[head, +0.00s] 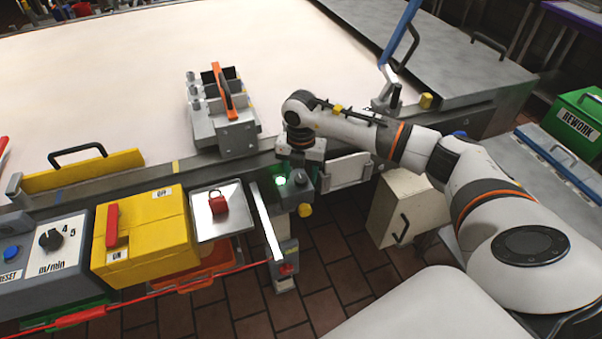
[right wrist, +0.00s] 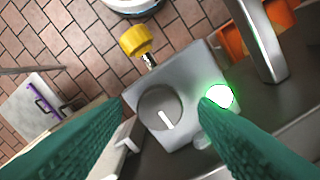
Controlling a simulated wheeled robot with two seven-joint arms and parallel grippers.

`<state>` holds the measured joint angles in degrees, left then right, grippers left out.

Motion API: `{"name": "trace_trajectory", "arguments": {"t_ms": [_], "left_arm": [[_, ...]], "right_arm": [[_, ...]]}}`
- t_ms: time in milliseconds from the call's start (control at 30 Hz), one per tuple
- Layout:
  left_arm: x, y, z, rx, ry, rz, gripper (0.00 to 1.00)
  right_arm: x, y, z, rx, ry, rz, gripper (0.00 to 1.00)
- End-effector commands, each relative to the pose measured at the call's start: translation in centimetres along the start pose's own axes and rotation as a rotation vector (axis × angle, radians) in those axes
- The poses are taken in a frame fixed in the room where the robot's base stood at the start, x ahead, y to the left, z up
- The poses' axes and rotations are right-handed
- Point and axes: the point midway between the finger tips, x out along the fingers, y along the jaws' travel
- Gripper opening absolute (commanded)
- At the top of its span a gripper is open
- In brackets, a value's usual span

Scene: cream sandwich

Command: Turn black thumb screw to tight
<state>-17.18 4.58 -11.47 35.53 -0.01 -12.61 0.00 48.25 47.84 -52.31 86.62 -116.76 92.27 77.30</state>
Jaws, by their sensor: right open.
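A dark grey round knob (right wrist: 162,100) with a white pointer mark sits on a grey box (right wrist: 188,70) in the right wrist view; it looks like the black thumb screw, though I cannot be sure. In the head view the box (head: 305,188) is at the table's front edge. My right gripper (head: 301,160) is just above it. In the right wrist view its two green fingers (right wrist: 158,106) are apart, one on each side of the knob, with nothing between them gripped. I cannot tell whether they touch it. My left gripper is not in view.
A lit green lamp (right wrist: 219,96) is close beside the right finger. A yellow knob (right wrist: 136,40) sticks out of the box's side. An upright metal bar (head: 267,220) stands left of the box. A metal block with an orange handle (head: 222,90) is on the table behind.

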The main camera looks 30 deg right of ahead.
Motion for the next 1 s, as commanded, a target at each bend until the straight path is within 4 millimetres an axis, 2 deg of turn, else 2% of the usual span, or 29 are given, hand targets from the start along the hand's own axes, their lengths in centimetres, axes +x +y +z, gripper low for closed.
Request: {"name": "trace_trajectory", "arguments": {"t_ms": [400, 500, 700, 1000], "left_arm": [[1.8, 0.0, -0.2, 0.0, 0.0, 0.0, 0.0], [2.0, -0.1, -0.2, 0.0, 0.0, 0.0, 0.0], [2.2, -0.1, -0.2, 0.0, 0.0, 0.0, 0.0], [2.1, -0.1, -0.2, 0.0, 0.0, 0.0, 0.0]], "right_arm": [[-8.2, -0.1, -0.1, 0.0, 0.005, -0.005, 0.54], [-9.7, 0.0, -0.1, 0.001, 0.004, -0.005, 0.54], [-11.2, 0.0, 0.0, 0.001, 0.002, -0.003, 0.54], [-11.3, 0.0, 0.0, 0.0, 0.002, -0.002, 0.54]]}}
